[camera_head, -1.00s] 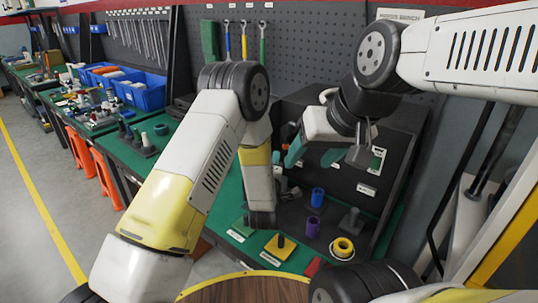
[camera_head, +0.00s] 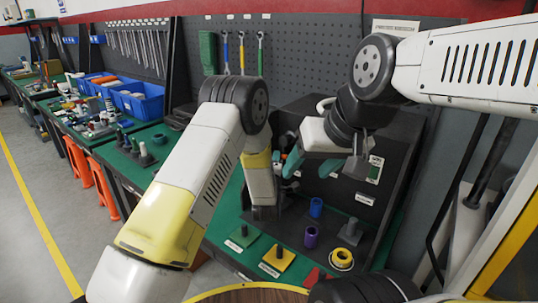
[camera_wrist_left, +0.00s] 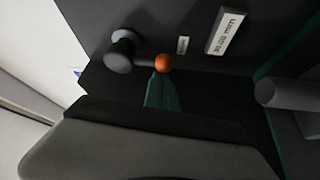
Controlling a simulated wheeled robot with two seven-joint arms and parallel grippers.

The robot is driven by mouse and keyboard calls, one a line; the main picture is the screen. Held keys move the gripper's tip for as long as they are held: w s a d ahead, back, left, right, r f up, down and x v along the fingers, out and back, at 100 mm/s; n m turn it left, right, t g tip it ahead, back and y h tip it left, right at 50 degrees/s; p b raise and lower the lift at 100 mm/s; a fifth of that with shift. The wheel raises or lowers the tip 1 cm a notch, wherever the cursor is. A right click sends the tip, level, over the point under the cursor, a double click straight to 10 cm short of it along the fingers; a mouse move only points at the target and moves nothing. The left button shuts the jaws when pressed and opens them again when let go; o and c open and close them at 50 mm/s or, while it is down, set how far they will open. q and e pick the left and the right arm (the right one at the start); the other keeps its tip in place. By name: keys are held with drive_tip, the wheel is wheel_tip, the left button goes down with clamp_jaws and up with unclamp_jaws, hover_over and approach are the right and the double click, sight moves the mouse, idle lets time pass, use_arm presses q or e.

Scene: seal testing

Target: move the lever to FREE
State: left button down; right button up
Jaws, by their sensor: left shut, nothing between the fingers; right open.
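In the left wrist view the lever has a grey round hub (camera_wrist_left: 120,52), a short arm pointing right and an orange ball knob (camera_wrist_left: 163,62). My left gripper (camera_wrist_left: 161,76) is shut and empty, its teal fingertips right at the lower side of the knob. I cannot tell whether they touch it. In the head view the left forearm (camera_head: 259,180) reaches down to the dark test station, and its wrist and fingers are mostly hidden. My right gripper (camera_head: 312,164) is open and empty, its teal fingers spread in front of the station panel.
A blue cup (camera_head: 316,207), a purple cup (camera_head: 310,237), a yellow ring (camera_head: 341,259) and a yellow plate with a peg (camera_head: 277,258) stand below the right gripper. Blue bins (camera_head: 142,101) stand at the back left.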

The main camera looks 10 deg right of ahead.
use_arm(q)
drive_tip(key=shift+s+d+n+g, duration=0.2)
drive_tip(key=shift+s+n+g, duration=0.1)
drive_tip(key=shift+n, duration=0.3)
drive_tip(key=n+g, duration=0.1)
drive_tip(key=s+d+n+g, duration=0.1)
drive_tip(key=n, duration=0.1)
drive_tip(key=shift+s+d+r, duration=0.1)
drive_tip(key=shift+s+d, duration=0.05)
drive_tip(key=s+d+r+n+g+h, duration=0.2)
drive_tip(key=s+d+r+n+g, duration=0.1)
drive_tip(key=n+g, duration=0.3)
drive_tip(key=shift+s+d+r+n+g+h, duration=0.2)
drive_tip(key=shift+r+n+g+h, duration=0.15)
drive_tip(key=shift+r+n, duration=0.7)
drive_tip(key=shift+f+n, duration=0.2)
drive_tip(key=shift+n, duration=0.05)
drive_tip(key=shift+r, duration=0.1)
